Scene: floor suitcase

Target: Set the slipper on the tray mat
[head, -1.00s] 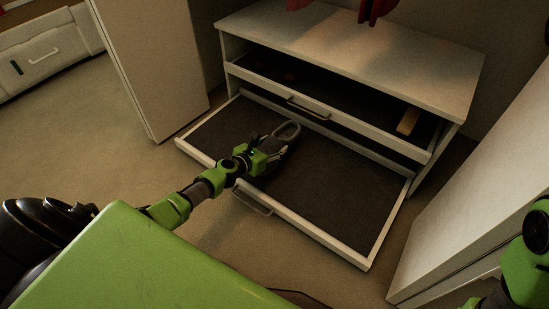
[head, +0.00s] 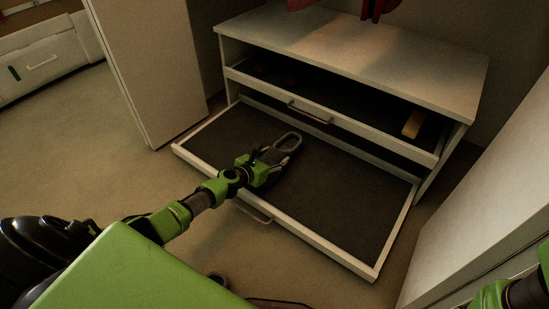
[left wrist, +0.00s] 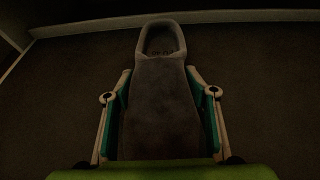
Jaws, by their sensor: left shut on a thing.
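A grey slipper (head: 290,140) with an open loop-shaped end is held by my left gripper (head: 274,160) over the dark tray mat (head: 335,205). The mat lines the pulled-out lower tray. In the left wrist view, the slipper (left wrist: 160,105) lies lengthwise between the two fingers of my left gripper (left wrist: 160,95), its open end pointing away. The fingers are shut on its sides. I cannot tell whether the slipper touches the mat. Only part of my right arm shows at the lower right; its gripper is out of view.
An upper tray (head: 330,118) with a handle sits above the back of the lower tray and holds a tan block (head: 413,124). White panels stand left (head: 150,70) and right (head: 490,190). Red items (head: 375,8) hang above the cabinet top (head: 350,55). Most of the mat is bare.

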